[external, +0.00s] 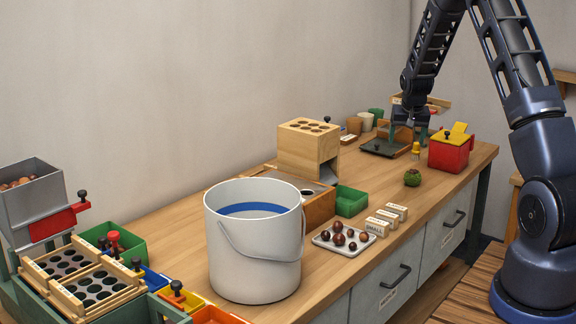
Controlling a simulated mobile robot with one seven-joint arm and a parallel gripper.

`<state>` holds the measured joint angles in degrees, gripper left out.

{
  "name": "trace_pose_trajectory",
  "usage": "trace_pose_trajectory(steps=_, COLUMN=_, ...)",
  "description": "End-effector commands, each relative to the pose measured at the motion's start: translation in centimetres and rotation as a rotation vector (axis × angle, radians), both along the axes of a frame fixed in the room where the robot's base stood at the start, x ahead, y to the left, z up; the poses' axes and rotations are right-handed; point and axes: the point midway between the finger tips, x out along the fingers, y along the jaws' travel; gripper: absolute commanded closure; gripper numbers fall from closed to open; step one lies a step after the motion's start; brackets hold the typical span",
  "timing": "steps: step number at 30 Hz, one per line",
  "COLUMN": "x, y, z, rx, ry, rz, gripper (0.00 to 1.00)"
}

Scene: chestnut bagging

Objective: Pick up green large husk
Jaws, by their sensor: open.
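A round green husk (412,177) sits on the wooden bench near its front edge, right of the middle. It looks spiky, but it is small in view. My gripper (408,138) hangs from the arm at the back right of the bench, above and behind the husk. It points down, is open and is apart from the husk. Its fingertips are small and partly lost against the dark tray behind them.
A red box (451,150) with a yellow top stands right of the husk. A dark tray (383,148) lies behind it. White labelled blocks (382,221), a chestnut tray (344,240), a green bin (351,201) and a white bucket (255,265) stand to the left.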

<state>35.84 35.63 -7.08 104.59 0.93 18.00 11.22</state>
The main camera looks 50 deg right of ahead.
Motion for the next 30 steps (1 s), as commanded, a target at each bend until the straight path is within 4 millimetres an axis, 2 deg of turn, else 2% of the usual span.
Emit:
trace_pose_trajectory(steps=1, x=-0.4, y=-1.4, z=-1.7, rx=-0.001, ry=0.005, rz=-0.019, gripper=0.23)
trace_pose_trajectory(steps=3, x=-0.8, y=-2.9, z=-3.4, rx=-0.003, ry=0.007, rz=-0.038, gripper=0.23)
trace_pose_trajectory(steps=6, x=-1.3, y=-4.5, z=-5.3, rx=-0.007, ry=0.008, rz=-0.058, gripper=0.23)
trace_pose_trajectory(steps=9, x=-1.6, y=-5.4, z=-6.3, rx=-0.010, ry=0.008, rz=-0.069, gripper=0.23)
trace_pose_trajectory(steps=17, x=-1.4, y=-6.2, z=-8.1, rx=-0.010, ry=0.008, rz=-0.074, gripper=0.23)
trace_pose_trajectory(steps=24, x=-0.8, y=-7.2, z=-11.1, rx=-0.010, ry=0.010, rz=-0.075, gripper=0.23)
trace_pose_trajectory(steps=30, x=-0.4, y=-7.6, z=-12.2, rx=-0.010, ry=0.009, rz=-0.074, gripper=0.23)
